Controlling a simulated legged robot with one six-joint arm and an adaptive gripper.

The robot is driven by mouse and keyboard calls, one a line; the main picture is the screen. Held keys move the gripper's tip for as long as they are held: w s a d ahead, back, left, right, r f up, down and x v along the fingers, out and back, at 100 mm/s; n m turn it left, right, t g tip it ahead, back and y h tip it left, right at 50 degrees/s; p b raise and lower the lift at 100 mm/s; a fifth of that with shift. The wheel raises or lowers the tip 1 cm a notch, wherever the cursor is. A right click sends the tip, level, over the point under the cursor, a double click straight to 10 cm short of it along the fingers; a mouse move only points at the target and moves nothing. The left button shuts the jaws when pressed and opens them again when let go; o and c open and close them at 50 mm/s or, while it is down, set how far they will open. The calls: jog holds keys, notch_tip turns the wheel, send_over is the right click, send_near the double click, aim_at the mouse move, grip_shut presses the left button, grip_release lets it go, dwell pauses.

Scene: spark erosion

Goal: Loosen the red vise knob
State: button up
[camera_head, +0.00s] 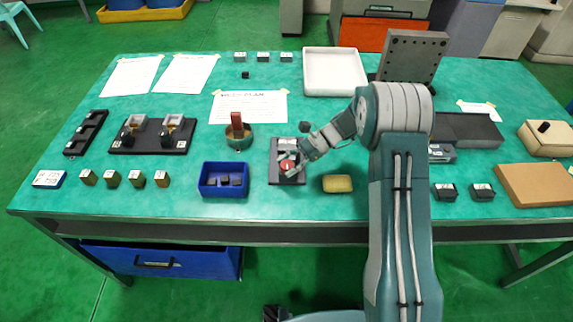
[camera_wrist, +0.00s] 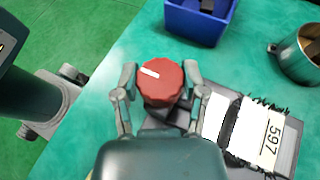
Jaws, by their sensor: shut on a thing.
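The red vise knob (camera_wrist: 160,82) has a scalloped rim and a white mark toward its upper left in the wrist view. In the head view the knob (camera_head: 287,165) sits at the near part of a small vise on a dark base plate (camera_head: 287,182). My gripper (camera_wrist: 160,88) has one finger on each side of the knob and is shut on it. In the head view my gripper (camera_head: 290,160) comes in from the right and partly covers the vise. A block labelled 597 (camera_wrist: 266,135) lies beside the knob in the wrist view.
A blue bin (camera_head: 224,180) with dark parts stands left of the vise. A yellow sponge-like block (camera_head: 337,184) lies to its right. The green table (camera_head: 190,95) has clear patches between these items.

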jog(key=shift+w+d, duration=0.1)
jog(key=shift+w, duration=0.05)
jog(key=o, duration=1.2)
jog(key=shift+d, duration=0.1)
jog(key=shift+c, duration=0.2)
jog(key=v, duration=1.1)
jog(key=shift+w+d, duration=0.2)
jog(key=shift+d, duration=0.1)
jog(key=shift+r, duration=0.25)
